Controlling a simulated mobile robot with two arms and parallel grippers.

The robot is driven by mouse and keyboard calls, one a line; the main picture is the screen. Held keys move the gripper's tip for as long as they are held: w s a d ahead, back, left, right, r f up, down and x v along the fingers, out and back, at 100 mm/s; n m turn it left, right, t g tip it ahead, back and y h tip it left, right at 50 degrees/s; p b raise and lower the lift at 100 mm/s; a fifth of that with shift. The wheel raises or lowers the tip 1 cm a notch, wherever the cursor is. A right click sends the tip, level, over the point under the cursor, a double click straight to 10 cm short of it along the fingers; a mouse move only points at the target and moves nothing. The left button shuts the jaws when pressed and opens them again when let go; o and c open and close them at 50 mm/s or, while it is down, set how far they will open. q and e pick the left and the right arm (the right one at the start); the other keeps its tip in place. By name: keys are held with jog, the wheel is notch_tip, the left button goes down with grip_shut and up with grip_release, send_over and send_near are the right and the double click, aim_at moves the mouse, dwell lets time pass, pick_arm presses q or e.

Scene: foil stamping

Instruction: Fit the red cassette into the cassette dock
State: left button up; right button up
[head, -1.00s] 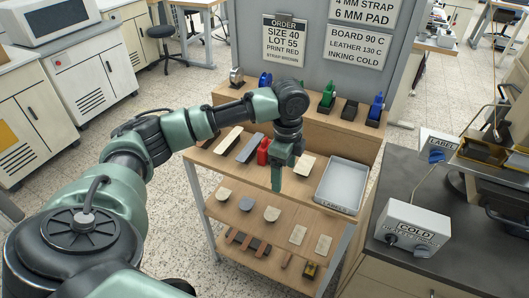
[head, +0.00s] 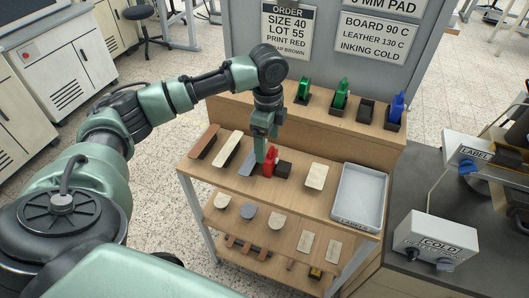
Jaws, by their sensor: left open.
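The red cassette (head: 269,162) stands upright on the top shelf of a wooden rack. A small black block (head: 285,169) is directly to its right; I cannot tell whether they touch. My left gripper (head: 260,156) is open and points down at the left side of the red cassette, very close to it; contact cannot be told. On the raised back ledge, green and blue cassettes stand in black holders, and one black holder (head: 366,110) there has no cassette. I cannot tell which black piece is the cassette dock. My right gripper is out of view.
Brown, cream and grey strips lie left of the red cassette. A cream pad (head: 316,176) and a grey tray (head: 360,197) are to its right. The lower shelf (head: 255,232) holds round and square pads. A control box marked COLD (head: 434,238) sits on the right counter.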

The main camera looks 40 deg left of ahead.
aim_at(271, 151)
pick_arm(q)
jog(key=shift+s+d+f, duration=0.1)
jog(key=shift+d+f, duration=0.05)
jog(key=shift+f, duration=0.35)
jog(key=shift+s+d+f, duration=0.1)
jog(key=shift+d+f, duration=0.15)
jog(key=shift+d+f+p, duration=0.3)
jog(key=shift+f+p, duration=0.3)
jog(key=shift+f, duration=0.3)
jog(key=f, duration=0.3)
jog(key=shift+w+a, duration=0.2)
jog(key=shift+w, duration=0.15)
jog(key=shift+f+p, duration=0.25)
jog(key=shift+p, duration=0.05)
jog(key=shift+d, duration=0.1)
jog(key=c, duration=1.5)
jog(key=shift+c, duration=1)
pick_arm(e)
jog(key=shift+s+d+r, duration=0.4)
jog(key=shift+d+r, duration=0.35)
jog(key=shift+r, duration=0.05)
